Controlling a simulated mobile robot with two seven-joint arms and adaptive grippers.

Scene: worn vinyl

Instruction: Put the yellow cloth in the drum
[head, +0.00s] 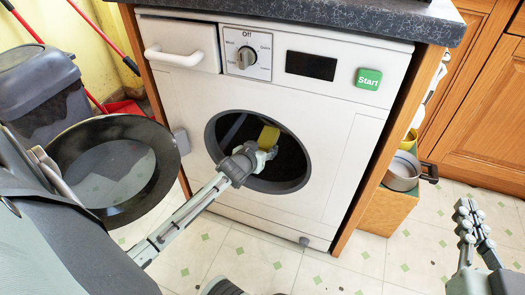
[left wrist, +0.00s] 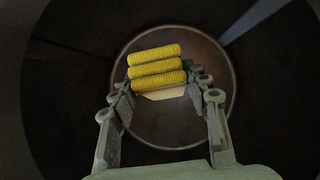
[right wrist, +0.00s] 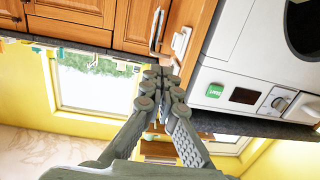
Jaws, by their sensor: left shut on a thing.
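The yellow cloth (head: 269,137) is at the round opening of the white washing machine (head: 330,150). It shows as ribbed yellow folds in the left wrist view (left wrist: 156,68). My left gripper (head: 258,154) is shut on the cloth, with a finger on each side of it, and reaches into the opening. The dark drum (head: 288,163) lies behind it; its walls (left wrist: 55,85) surround the cloth and fingers in the left wrist view. My right gripper (head: 469,212) is off to the right, away from the machine, shut and empty; its fingertips meet in the right wrist view (right wrist: 162,80).
The round door (head: 75,165) stands open at the left, close to my left arm. A control knob (head: 247,57) and a green Start button (head: 368,79) are on the panel. A metal pan (head: 402,172) sits on a box at the right. The tiled floor in front is mostly clear.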

